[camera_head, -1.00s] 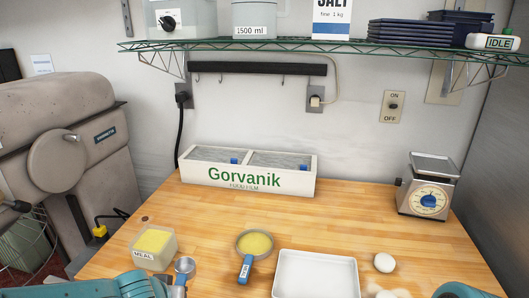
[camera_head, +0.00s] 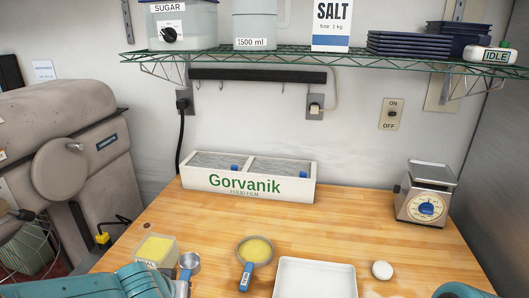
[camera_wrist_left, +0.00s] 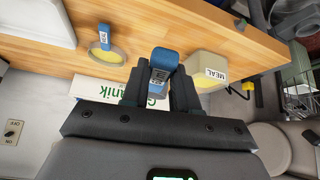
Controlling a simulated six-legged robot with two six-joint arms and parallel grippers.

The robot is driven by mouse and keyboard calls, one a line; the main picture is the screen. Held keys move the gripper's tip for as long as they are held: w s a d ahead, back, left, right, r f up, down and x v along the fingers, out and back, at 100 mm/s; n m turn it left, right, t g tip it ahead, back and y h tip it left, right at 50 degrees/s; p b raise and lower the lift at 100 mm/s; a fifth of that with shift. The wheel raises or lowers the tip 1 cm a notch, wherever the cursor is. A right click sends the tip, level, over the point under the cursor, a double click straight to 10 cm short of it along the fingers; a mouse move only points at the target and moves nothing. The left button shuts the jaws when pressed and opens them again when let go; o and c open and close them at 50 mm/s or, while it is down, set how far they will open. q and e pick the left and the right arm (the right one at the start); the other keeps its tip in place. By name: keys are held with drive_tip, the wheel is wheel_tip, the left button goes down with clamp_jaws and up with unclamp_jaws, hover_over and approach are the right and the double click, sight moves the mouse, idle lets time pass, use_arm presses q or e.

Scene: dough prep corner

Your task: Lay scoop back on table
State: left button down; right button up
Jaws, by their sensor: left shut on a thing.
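The scoop has a metal cup (camera_head: 189,262) that shows in the head view just right of the meal tub (camera_head: 157,249). Its blue labelled handle (camera_wrist_left: 162,62) is between the fingers of my left gripper (camera_wrist_left: 160,84) in the wrist view. The gripper is shut on it. I cannot tell whether the scoop touches the wooden table (camera_head: 330,222). My right gripper is not in view; only part of my right arm shows at bottom right.
A round metal utensil with yellow contents (camera_head: 256,250) and a blue handle lies right of the scoop. A white tray (camera_head: 316,264), a pale ball (camera_head: 382,270) and a scale (camera_head: 427,207) are farther right. The film box (camera_head: 248,184) stands behind. The middle of the table is bare.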

use_arm(q)
drive_tip(key=shift+s+r, duration=0.1)
drive_tip(key=shift+r, duration=0.2)
drive_tip(key=shift+f, duration=0.1)
